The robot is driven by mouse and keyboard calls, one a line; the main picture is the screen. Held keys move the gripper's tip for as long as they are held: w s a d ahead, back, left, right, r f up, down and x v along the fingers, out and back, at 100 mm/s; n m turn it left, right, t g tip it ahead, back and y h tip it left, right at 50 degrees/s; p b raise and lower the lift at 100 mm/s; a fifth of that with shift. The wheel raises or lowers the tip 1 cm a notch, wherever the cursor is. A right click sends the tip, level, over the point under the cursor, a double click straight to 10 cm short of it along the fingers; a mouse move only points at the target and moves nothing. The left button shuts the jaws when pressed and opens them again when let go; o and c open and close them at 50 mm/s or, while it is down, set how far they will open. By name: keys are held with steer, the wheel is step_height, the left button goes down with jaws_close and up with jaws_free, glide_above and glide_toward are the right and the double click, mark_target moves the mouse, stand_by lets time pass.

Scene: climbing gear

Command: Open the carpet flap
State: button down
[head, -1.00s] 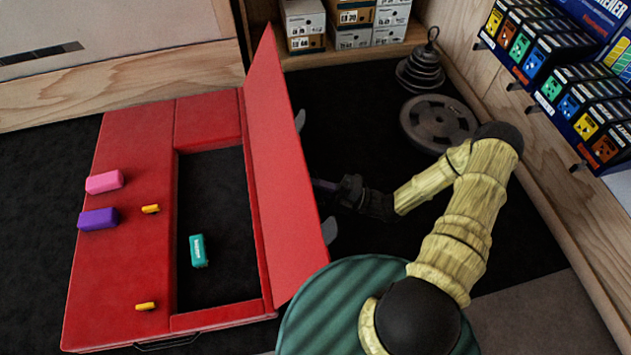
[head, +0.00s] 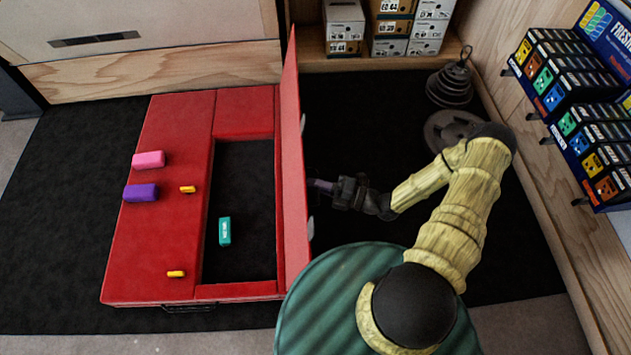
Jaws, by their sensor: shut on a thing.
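The carpet flap (head: 294,170) is a red panel standing up, nearly edge-on, along the right side of a rectangular opening in a red mat (head: 160,240). Black floor and a teal block (head: 225,231) show inside the opening. My gripper (head: 316,186) is on the right side of the flap, about midway along it. Its fingers reach the flap and are shut on it; the exact contact is small and partly hidden.
Weight plates (head: 452,130) stand at the back right, near shelved boxes (head: 403,28).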

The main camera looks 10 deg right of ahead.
stand_by(0.3)
steer(key=c, duration=1.8)
jaws_free()
steer(key=shift+a, duration=0.1)
steer(key=shift+o, duration=0.2)
steer(key=r+p+v, duration=0.1)
steer(key=p+v, duration=0.2)
steer(key=v, duration=1.4)
steer(key=shift+d+f+p, duration=0.25)
steer(key=shift+f+p, duration=0.05)
steer(key=shift+s+d+f, duration=0.1)
steer(key=shift+s, duration=0.05)
